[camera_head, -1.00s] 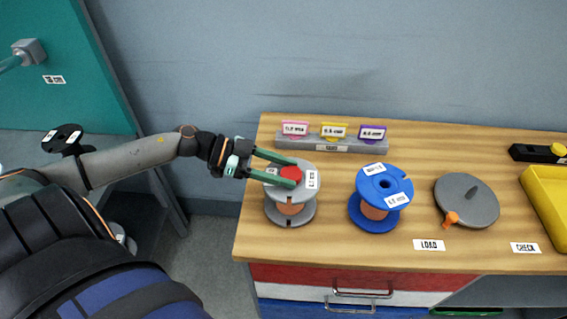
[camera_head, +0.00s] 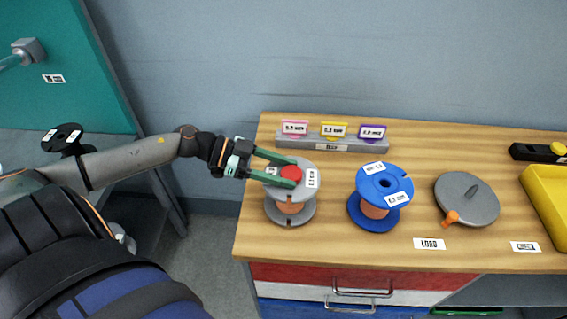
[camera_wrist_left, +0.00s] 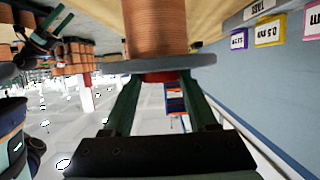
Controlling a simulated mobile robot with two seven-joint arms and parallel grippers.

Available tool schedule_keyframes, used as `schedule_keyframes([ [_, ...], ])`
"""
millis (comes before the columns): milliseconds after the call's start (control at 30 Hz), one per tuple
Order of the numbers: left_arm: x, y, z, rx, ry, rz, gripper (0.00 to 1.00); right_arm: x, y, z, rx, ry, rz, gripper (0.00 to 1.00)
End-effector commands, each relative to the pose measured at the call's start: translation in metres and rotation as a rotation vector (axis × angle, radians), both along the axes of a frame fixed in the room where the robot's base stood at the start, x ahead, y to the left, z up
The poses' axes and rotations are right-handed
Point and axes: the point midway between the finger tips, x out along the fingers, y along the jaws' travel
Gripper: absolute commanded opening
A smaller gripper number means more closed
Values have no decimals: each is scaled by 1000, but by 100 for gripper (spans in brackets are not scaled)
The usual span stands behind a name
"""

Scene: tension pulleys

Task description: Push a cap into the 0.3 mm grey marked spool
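A grey spool (camera_head: 290,213) with copper-coloured wire stands upright at the left end of the wooden bench. White labels on its top are too small to read surely. A red cap (camera_head: 291,173) is at the centre of its top flange. My left gripper (camera_head: 296,172) has its two green fingers on either side of the cap, low over the flange. In the left wrist view the cap (camera_wrist_left: 162,77) is between the fingertips, against the grey flange (camera_wrist_left: 100,69); how deep it sits is hidden.
A blue spool (camera_head: 366,215) stands to the right, then a grey disc (camera_head: 470,203) with an orange knob and a yellow tray (camera_head: 545,195). Behind is a grey rack (camera_head: 305,140) with pink, yellow and purple tags. Bare bench separates the two spools.

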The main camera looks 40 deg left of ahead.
Motion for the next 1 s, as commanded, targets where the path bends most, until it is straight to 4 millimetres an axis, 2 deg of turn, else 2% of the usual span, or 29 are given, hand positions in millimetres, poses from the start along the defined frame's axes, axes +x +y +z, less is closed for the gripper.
schedule_keyframes([
  [33, -4, 0, -8, 6, 16, -2, 65, 0, 0, -1, 0, 0, 0, 100],
  [233, -4, 0, -8, 6, 16, -3, 87, 0, 0, -1, 0, 0, 0, 100],
  [300, -4, 0, -8, 6, 17, -3, 92, 0, 0, -1, 0, 0, 0, 100],
  [767, -4, 0, -9, 7, 17, -3, 92, 1, 0, 0, 0, -4, -1, 100],
  [1000, -15, 19, 0, 9, 20, -1, 92, 0, -2, 3, -2, -4, -5, 100],
])
